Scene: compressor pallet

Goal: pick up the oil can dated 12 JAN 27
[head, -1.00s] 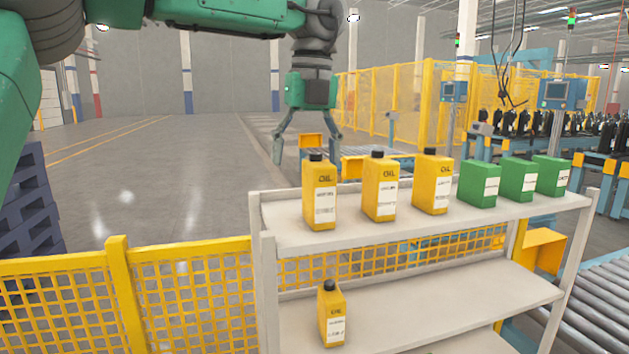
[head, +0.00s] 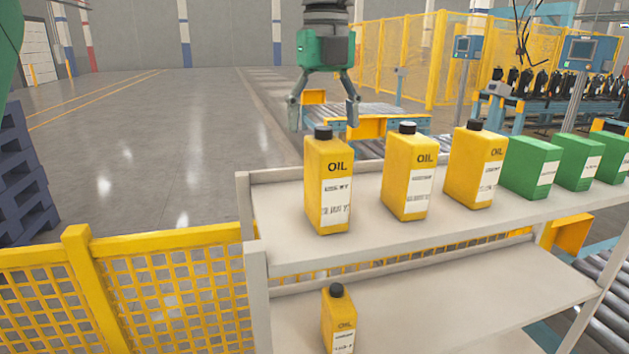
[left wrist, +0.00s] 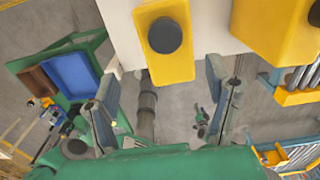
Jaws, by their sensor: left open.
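Three yellow oil cans with black caps stand upright on the top shelf: a left can (head: 328,185), a middle can (head: 408,175) and a right can (head: 474,167). A fourth yellow can (head: 339,318) stands on the lower shelf. Their white labels carry print too small to read surely, so I cannot tell which is dated 12 JAN 27. My left gripper (head: 323,112) is open and empty, pointing down above and behind the left can. In the left wrist view, a yellow can with a black cap (left wrist: 165,36) shows ahead of the open fingers. My right gripper is not seen.
The pale shelf rack (head: 300,255) also holds green boxes (head: 530,167) to the right on top. A yellow mesh fence (head: 165,290) stands at the left. Dark blue pallets (head: 22,185) are at the far left. Open floor lies behind.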

